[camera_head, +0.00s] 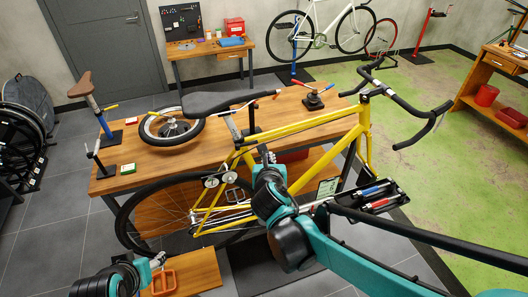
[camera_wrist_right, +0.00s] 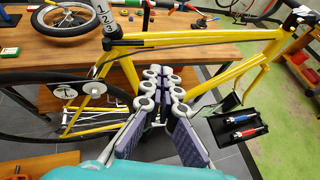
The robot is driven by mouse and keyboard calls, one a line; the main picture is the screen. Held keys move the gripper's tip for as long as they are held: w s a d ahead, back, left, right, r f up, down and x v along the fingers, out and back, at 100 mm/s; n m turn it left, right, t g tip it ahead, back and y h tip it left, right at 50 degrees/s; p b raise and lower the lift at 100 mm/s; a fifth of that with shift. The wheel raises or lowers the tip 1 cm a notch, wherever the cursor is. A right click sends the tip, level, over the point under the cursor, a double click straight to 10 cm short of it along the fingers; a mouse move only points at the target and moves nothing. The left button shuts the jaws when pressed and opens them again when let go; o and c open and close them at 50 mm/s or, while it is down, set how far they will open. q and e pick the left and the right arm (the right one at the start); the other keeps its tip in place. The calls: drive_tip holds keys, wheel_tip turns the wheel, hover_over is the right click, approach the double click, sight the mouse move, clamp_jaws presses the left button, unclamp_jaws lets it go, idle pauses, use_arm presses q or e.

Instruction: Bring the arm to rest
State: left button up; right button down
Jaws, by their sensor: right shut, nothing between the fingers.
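My right arm reaches in from the lower right of the head view. Its gripper (camera_head: 266,154) is in front of the yellow bicycle (camera_head: 304,124), near the middle of its frame. In the right wrist view the gripper (camera_wrist_right: 163,72) has its fingers together with nothing held, and the yellow frame (camera_wrist_right: 205,38) passes beyond the tips. I cannot tell the exact gap to the bicycle. My left gripper (camera_head: 157,261) is low at the bottom left, close to an orange-handled item (camera_head: 164,282) on a small wooden surface; its finger opening is too small to judge.
A wooden workbench (camera_head: 135,160) stands behind the bicycle, with a small wheel (camera_head: 172,127) on it. A black tray (camera_head: 392,203) with red and blue tools is close to my right arm. Green floor (camera_head: 440,95) is open at right.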

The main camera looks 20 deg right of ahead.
drive_tip(key=s+a+f+m+g+y+b, duration=0.1)
drive_tip(key=s+f+m+b, duration=0.6)
drive_tip(key=m, duration=0.9)
drive_tip(key=s+f+m+g+y+b, duration=0.2)
drive_tip(key=s+f+m+g+b, duration=0.2)
drive_tip(key=s+f+m+b, duration=0.3)
drive_tip(key=s+f+m, duration=0.4)
drive_tip(key=f+m, duration=0.2)
drive_tip(key=m, duration=0.3)
drive_tip(key=shift+s+a+f+m+g+y+b, duration=0.25)
drive_tip(key=shift+s+a+m+g+y+b, duration=0.05)
drive_tip(key=shift+a+y+b, duration=0.1)
